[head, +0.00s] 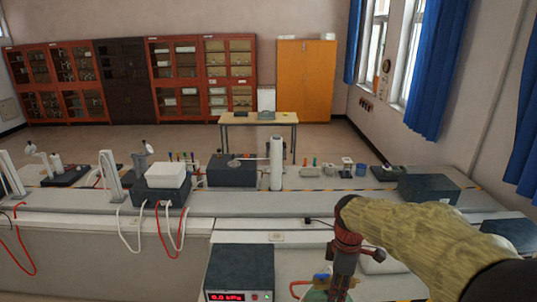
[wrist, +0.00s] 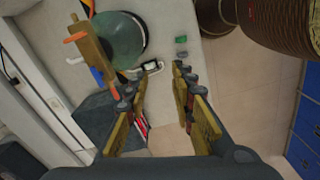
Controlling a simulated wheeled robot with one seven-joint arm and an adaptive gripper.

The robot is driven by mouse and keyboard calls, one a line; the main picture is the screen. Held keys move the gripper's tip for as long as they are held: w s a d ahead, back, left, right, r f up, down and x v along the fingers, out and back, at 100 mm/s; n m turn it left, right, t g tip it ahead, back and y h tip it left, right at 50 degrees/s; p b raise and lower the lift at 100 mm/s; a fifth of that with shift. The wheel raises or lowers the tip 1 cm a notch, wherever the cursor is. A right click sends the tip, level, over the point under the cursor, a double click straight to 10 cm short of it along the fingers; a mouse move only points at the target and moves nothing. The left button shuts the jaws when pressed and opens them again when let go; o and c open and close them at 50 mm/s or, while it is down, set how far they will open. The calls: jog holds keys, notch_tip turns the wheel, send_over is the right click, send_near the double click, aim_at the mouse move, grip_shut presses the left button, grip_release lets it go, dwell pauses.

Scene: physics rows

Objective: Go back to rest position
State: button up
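My gripper (wrist: 155,92) is open in the wrist view, its two yellow-and-grey fingers apart, with nothing held between them. It points down over a pale bench top (wrist: 165,20) near the bench's edge. A small black-and-white piece (wrist: 152,67) lies beyond the fingertips, apart from them as far as I can tell. In the head view my arm reaches in from the right and bends down at the lower right; the fingertips are hard to make out there.
A greenish round vessel (wrist: 122,42) stands beside the left finger, close to it. A small green block (wrist: 181,40) lies further along. A dark meter box (head: 240,272) with a red kPa display stands left of my arm. A white cylinder (head: 276,170) stands on the bench behind.

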jog(key=s+f+m+t+b, duration=0.2)
jog(key=s+f+m+b, duration=0.3)
jog(key=s+b, duration=0.5)
jog(key=s+f+m+t+b, duration=0.3)
jog(key=s+f+m+b, duration=0.2)
jog(key=s+m+b, duration=0.4)
jog(key=s+b, duration=0.2)
jog(key=b, duration=0.1)
jog(key=shift+m+t, duration=0.3)
jog(key=shift+m, duration=0.1)
